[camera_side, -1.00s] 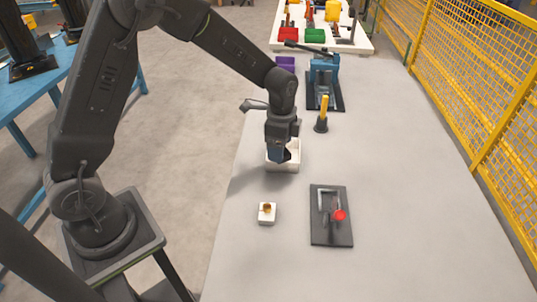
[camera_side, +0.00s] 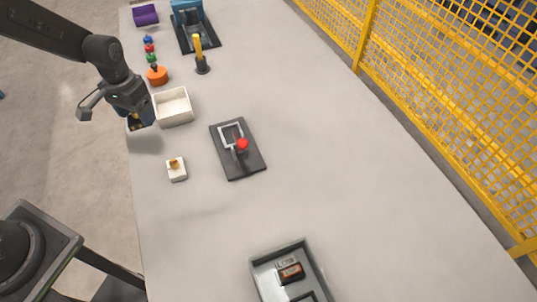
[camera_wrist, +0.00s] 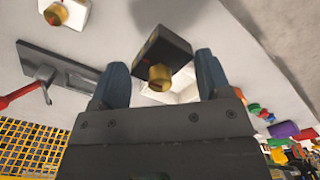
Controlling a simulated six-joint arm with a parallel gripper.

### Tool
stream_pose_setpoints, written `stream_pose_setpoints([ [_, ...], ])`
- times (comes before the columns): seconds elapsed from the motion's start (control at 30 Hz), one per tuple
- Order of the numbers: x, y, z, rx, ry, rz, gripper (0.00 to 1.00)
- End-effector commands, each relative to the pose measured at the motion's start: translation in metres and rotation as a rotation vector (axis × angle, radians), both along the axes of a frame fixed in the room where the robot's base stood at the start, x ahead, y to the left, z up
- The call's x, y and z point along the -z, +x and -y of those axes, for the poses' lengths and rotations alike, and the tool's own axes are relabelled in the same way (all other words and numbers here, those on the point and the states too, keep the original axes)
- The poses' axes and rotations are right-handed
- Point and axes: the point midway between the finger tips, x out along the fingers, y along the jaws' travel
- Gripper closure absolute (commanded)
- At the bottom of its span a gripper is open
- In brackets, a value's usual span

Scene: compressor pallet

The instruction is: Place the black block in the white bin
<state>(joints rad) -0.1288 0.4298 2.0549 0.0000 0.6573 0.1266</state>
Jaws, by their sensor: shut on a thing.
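My gripper (camera_side: 138,116) is at the table's left edge in the side view, just left of the white bin (camera_side: 173,106). Its height above the table is hard to tell. The block is tilted in that view. In the side view the bin looks empty and the block is mostly hidden by the gripper.
A small white block with a brass top (camera_side: 176,170) and a black plate with a red-knobbed clamp (camera_side: 238,148) lie nearby. An orange knob (camera_side: 157,76) and a yellow-handled tool (camera_side: 200,55) stand beyond the bin. A grey tray (camera_side: 290,268) is at the front. The table's right side is clear.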

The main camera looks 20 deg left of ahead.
Motion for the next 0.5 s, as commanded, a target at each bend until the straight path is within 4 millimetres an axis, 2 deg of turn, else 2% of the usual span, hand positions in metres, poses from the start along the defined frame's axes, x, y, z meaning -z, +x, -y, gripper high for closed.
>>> stream_pose_setpoints([
  [0.1, -0.027, 0.002, 0.000, 0.001, 0.001, 0.009, 0.59],
  [0.33, -0.073, 0.001, 0.000, 0.002, 0.001, 0.006, 0.59],
  [0.5, -0.074, 0.019, 0.029, 0.009, 0.000, 0.000, 0.59],
])
